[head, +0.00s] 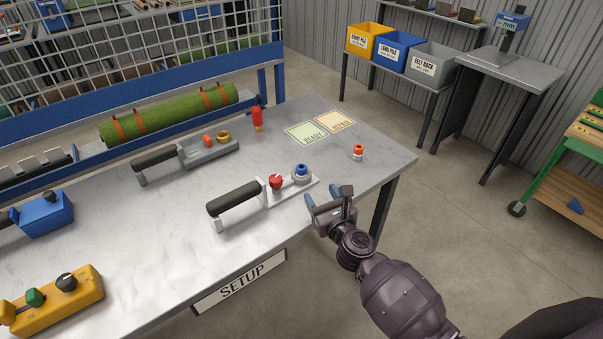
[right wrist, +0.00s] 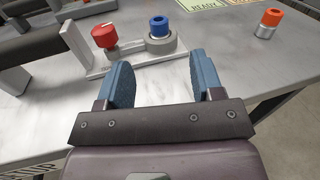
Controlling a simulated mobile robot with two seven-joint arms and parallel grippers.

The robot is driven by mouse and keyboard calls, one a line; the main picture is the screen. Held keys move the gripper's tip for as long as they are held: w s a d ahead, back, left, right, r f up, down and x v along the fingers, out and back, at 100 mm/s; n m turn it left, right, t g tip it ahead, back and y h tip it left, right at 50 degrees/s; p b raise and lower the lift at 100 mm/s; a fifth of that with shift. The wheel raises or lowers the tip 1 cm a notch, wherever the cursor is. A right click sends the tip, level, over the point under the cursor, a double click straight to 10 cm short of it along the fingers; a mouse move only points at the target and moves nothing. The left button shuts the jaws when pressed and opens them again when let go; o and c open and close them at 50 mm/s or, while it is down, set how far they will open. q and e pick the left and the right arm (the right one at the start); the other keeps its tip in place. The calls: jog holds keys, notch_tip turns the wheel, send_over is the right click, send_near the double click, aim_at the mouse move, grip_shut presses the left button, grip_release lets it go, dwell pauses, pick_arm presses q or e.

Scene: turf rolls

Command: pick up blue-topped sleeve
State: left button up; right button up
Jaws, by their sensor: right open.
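The blue-topped sleeve (head: 302,171) stands upright on the right end of a pale fixture with a long black handle, next to a red knob (head: 276,181). In the right wrist view the sleeve (right wrist: 159,27) shows a blue top with a dark hole, above a grey round seat. My right gripper (head: 322,195) is open and empty at the table's front edge, a little nearer than the sleeve. In the wrist view its two blue fingers (right wrist: 160,62) are spread, with the sleeve ahead between them and apart from them. My left gripper is not in view.
A small orange-topped sleeve (head: 358,153) stands on the table to the right. Behind are green and tan label mats (head: 307,132), a red bottle-like item (head: 257,118) and a second handled fixture (head: 190,153). A yellow control box (head: 60,298) sits front left.

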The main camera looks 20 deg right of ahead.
aim_at(304, 171)
jog(key=shift+w+d+m, duration=0.1)
jog(key=shift+m, duration=0.5)
jog(key=w, duration=0.5)
jog(key=shift+w+a+b, duration=0.15)
jog(key=shift+a+b, duration=0.1)
jog(key=shift+b, duration=0.1)
jog(key=w, duration=0.2)
jog(key=w+a+b, duration=0.1)
jog(key=w, duration=0.1)
jog(key=shift+f, duration=0.3)
jog(key=shift+w+r, duration=0.1)
jog(key=shift+w, duration=0.5)
jog(key=c, duration=1)
jog(key=shift+c, duration=0.2)
